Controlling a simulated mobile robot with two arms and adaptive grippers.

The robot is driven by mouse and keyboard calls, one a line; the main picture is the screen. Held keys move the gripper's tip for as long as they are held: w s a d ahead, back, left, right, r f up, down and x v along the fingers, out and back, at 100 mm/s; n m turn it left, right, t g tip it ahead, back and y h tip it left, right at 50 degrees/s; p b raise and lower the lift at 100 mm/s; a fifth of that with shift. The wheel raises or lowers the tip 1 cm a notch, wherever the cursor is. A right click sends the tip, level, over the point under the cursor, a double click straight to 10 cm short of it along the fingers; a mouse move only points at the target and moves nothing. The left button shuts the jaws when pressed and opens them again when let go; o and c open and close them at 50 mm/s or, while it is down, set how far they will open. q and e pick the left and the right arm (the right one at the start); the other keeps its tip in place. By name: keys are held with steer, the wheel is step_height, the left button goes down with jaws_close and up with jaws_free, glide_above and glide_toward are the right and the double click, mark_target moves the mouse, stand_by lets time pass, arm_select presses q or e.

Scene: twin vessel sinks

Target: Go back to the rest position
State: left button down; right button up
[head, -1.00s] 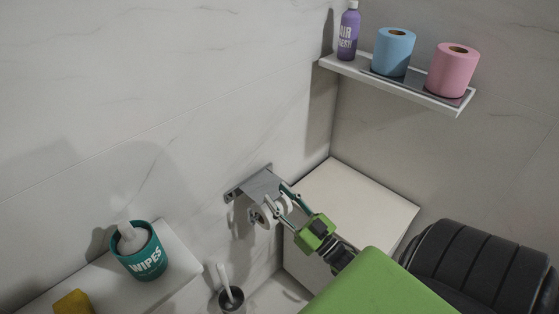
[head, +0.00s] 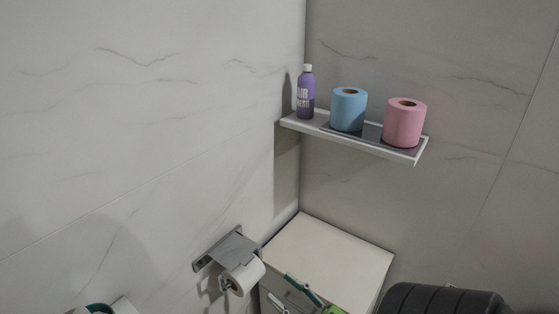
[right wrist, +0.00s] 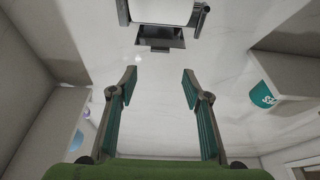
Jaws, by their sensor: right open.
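My right gripper shows at the bottom of the head view (head: 304,292), in front of the white cabinet and a little right of the toilet paper holder. In the right wrist view its two fingers (right wrist: 160,82) are spread apart with nothing between them. A white paper roll (head: 243,277) hangs on the grey wall holder (head: 232,249), apart from the fingers. In the right wrist view the holder (right wrist: 160,40) is beyond the fingertips. My left gripper is not in view.
A white cabinet (head: 330,252) fills the corner. A wall shelf (head: 380,148) above it bears a purple bottle (head: 306,95), a blue roll (head: 348,110) and a pink roll (head: 405,124). A teal container (right wrist: 263,94) shows at the right in the wrist view.

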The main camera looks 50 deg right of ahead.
steer(key=s+a+f+g+h, duration=0.1)
steer(key=s+a+f+g, duration=0.15)
steer(key=f, duration=0.75)
steer(key=s+a+f+m+g, duration=0.1)
steer(key=f+g, duration=0.3)
steer(key=f, duration=0.5)
steer(key=s+a+f+g+h, duration=0.15)
steer(key=f+g, duration=0.25)
steer(key=f, duration=0.6)
steer(key=s+a+f+n+g, duration=0.1)
steer(key=s+a+f+g, duration=0.4)
steer(key=s+f, duration=0.3)
steer(key=s+a+f+n+g, duration=0.1)
steer(key=s+a+f+g, duration=0.4)
steer(key=s, duration=1)
step_height(320, 180, down, 4)
steer(key=shift+a+r+y+p, duration=0.25)
steer(key=shift+a+y+p, duration=0.05)
steer(key=shift+y, duration=0.05)
